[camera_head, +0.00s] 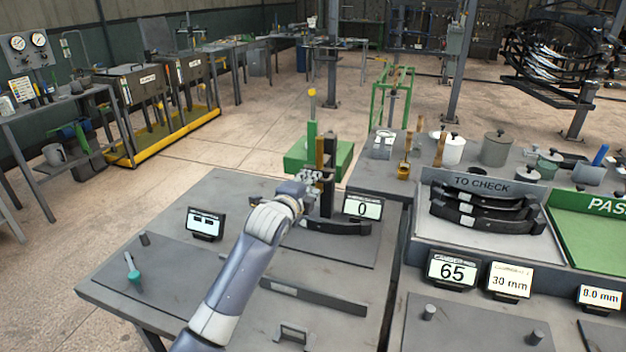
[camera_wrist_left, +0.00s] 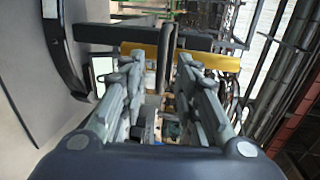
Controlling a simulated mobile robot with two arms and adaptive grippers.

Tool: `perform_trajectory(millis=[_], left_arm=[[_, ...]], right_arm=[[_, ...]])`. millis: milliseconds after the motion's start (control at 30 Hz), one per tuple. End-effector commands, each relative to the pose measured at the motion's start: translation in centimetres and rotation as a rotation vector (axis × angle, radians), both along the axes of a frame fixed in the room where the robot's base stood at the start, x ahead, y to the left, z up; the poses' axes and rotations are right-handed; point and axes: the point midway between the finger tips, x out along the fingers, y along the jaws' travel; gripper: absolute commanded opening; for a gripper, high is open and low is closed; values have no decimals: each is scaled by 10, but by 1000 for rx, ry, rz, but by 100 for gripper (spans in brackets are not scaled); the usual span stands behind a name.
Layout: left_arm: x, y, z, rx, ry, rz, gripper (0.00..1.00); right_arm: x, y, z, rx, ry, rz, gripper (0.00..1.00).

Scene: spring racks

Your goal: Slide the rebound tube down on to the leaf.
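The leaf (camera_head: 336,227) is a dark curved strip lying on the rig at the back of the near table; it also shows at the left of the left wrist view (camera_wrist_left: 66,50). A dark upright post (camera_head: 328,190) rises beside it. A yellow upright piece (camera_head: 319,152), which seems to be the rebound tube, stands beside the post above the leaf; it lies sideways in the left wrist view (camera_wrist_left: 215,62). My left gripper (camera_head: 315,180) is at the yellow piece. Its fingers (camera_wrist_left: 160,65) are apart, with a dark handle-like bar (camera_wrist_left: 167,50) between them, not visibly clamped.
A display reading 0 (camera_head: 362,207) stands close right of the post. Another small display (camera_head: 205,223) is to the left. A teal-handled tool (camera_head: 132,272) and a flat dark bar (camera_head: 318,297) lie on the near table. A TO CHECK tray (camera_head: 540,250) holds several dark leaves at right.

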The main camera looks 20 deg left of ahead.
Motion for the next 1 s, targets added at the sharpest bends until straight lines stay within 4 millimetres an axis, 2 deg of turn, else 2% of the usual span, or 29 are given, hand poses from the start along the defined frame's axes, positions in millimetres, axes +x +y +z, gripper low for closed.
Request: perform_trajectory(millis=[100, 200, 667, 800, 1000], left_arm=[[14, -1, -2, -1, 0, 0, 29], [22, -1, -4, -2, 0, -1, 29], [30, -1, -7, -1, 0, 0, 29], [30, -1, -7, -1, 0, 0, 0], [30, -1, -7, 0, 1, 0, 0]], right_arm=[[15, 0, 4, 2, -23, 0, 40], [21, 0, 6, 2, -33, 1, 40], [10, -6, 6, -6, -16, 2, 40], [8, -6, 5, -6, -12, 3, 40], [8, -6, 5, -6, -12, 3, 40]])
